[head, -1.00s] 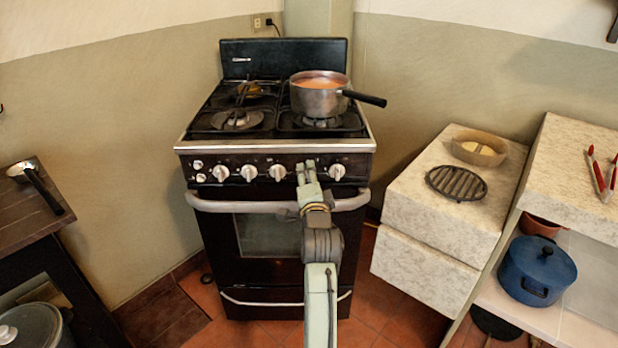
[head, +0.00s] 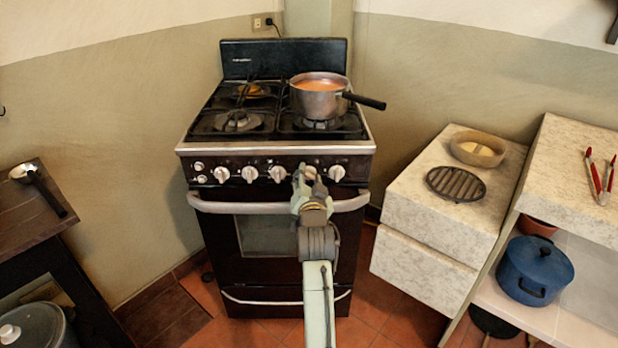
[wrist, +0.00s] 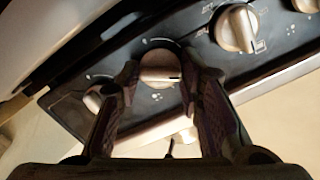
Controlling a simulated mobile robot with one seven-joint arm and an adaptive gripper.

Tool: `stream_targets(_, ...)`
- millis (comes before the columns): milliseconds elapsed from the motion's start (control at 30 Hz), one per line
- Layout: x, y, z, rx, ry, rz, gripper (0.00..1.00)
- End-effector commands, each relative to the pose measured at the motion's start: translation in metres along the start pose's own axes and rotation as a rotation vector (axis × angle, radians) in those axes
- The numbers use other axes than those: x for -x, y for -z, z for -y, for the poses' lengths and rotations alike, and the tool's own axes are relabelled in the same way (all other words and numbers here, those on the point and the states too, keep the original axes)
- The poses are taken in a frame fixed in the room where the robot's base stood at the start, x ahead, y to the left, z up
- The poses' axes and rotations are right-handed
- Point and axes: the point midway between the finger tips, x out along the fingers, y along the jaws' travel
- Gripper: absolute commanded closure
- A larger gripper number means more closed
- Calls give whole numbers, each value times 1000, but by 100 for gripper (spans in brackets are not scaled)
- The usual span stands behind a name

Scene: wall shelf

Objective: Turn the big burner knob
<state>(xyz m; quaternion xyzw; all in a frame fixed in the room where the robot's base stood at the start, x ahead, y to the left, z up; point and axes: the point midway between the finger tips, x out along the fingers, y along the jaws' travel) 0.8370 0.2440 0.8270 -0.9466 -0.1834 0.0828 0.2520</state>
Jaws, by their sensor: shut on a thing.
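The black stove (head: 210,240) has a row of white and silver knobs along its front panel. My gripper (head: 303,172) is at the panel, at the knob second from the right. In the wrist view a round knob (wrist: 160,68) sits between the two fingers of my gripper (wrist: 161,80), which are shut on it. A neighbouring knob (wrist: 237,28) shows up and to the right. In the head view my gripper partly hides the held knob.
The oven handle (head: 230,206) runs just below the knobs. A stone-patterned counter (head: 410,190) stands to the right.

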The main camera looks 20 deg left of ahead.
Motion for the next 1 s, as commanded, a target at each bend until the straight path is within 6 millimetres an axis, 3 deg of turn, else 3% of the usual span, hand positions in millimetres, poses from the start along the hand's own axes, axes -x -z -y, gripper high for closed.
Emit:
stream_targets(500, 0, 0, 1, 333, -24, -1, 95)
stream_targets(1000, 0, 0, 1, 393, -29, -1, 95)
